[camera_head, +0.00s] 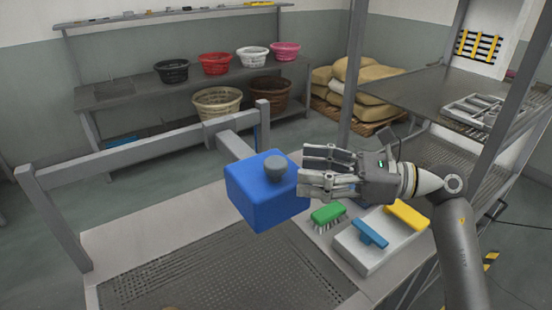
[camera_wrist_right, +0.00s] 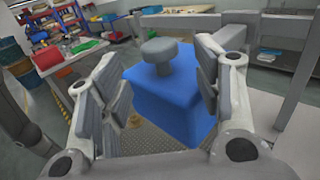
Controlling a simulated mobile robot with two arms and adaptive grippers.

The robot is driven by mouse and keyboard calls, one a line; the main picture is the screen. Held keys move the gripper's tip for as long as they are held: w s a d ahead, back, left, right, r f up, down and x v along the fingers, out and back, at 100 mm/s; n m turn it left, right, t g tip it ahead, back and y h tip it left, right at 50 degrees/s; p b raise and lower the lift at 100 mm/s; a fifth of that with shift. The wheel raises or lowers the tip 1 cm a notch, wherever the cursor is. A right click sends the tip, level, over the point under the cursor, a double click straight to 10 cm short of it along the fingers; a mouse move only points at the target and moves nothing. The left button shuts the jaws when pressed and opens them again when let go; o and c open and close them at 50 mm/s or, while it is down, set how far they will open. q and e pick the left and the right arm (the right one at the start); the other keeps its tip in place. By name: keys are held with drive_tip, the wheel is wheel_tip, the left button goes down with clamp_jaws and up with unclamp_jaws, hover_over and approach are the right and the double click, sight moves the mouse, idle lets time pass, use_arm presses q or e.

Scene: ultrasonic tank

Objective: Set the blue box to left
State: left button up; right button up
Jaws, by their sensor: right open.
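The blue box (camera_head: 262,200) is at the end of a grey beam that comes from the rail over the tank. A round grey knob (camera_head: 276,169) sits on it. My right gripper (camera_head: 302,170) is open just right of the knob, its fingers pointing left toward it. In the right wrist view the blue box (camera_wrist_right: 172,105) and its knob (camera_wrist_right: 160,50) show ahead between the two spread fingers. I cannot tell whether a finger touches the knob. My left gripper is not in view.
A grey rail (camera_head: 150,150) stands over the tank's perforated surface (camera_head: 220,275). A green brush (camera_head: 327,214) and a white case (camera_head: 372,245) with a blue-handled tool and a yellow piece lie to the right. A shelf with baskets stands behind.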

sight(275, 162)
drive_tip(key=a+p, duration=0.1)
drive_tip(key=a, duration=0.2)
drive_tip(key=w+a+p, duration=0.1)
drive_tip(key=a, duration=0.1)
drive_tip(key=shift+a+r, duration=0.15)
drive_tip(key=shift+a, duration=0.25)
drive_tip(key=shift+w+a, duration=0.15)
drive_tip(key=shift+a, duration=0.35)
clamp_jaws()
